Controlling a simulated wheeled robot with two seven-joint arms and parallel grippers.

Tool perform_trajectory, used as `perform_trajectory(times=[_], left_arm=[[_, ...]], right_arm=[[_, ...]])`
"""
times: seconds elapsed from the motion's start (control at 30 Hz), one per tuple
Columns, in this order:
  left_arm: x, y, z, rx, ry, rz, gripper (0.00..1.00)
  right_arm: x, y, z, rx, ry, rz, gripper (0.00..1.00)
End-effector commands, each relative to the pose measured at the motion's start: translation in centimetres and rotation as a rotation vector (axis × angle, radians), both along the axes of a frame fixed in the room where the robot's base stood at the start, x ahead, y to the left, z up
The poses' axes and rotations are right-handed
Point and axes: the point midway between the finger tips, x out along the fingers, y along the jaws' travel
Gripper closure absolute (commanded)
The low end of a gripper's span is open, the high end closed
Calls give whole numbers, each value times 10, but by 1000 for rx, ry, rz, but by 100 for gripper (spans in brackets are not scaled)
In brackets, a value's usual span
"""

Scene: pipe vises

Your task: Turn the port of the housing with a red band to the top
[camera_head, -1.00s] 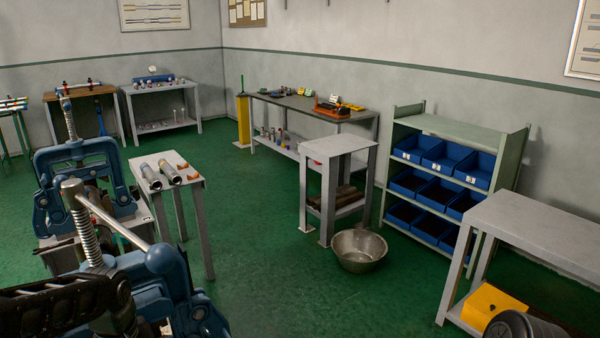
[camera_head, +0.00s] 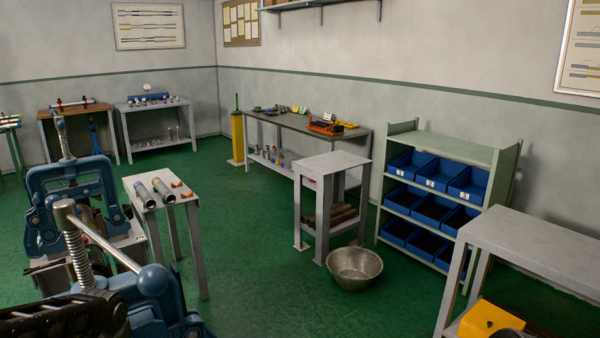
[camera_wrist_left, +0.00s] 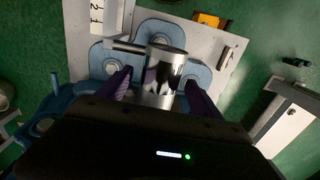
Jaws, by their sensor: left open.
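In the left wrist view, a shiny metal cylinder (camera_wrist_left: 162,72) sits at the blue vise (camera_wrist_left: 148,30), and a thin metal rod (camera_wrist_left: 126,47) lies at its upper left. I cannot tell whether the rod is a port or a vise part. No red band shows on the cylinder. My left gripper (camera_wrist_left: 160,92) is open, one dark purple finger on each side of the cylinder; contact cannot be told. In the head view, the near blue vise (camera_head: 150,285) stands behind my black left arm, and a second blue vise (camera_head: 72,190) stands farther back. My right gripper is not in view.
A small grey table (camera_head: 135,190) with two pipes and orange pieces stands right of the vises. A metal basin (camera_head: 355,268) is on the floor before a grey stand (camera_head: 333,162). A shelf with blue bins (camera_head: 432,208) stands right. The green floor between is clear.

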Motion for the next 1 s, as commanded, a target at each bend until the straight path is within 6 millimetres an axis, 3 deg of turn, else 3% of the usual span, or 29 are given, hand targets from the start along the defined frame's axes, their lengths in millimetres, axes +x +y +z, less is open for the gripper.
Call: perform_trajectory(times=[0.17, 0.6, 1.0], left_arm=[[2, 0, 11, 1, -5, 0, 25], [4, -2, 75, 2, -7, 0, 25], [3, -2, 80, 1, -5, 0, 25]], right_arm=[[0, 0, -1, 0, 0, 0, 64], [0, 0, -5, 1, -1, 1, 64], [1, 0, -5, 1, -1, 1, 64]])
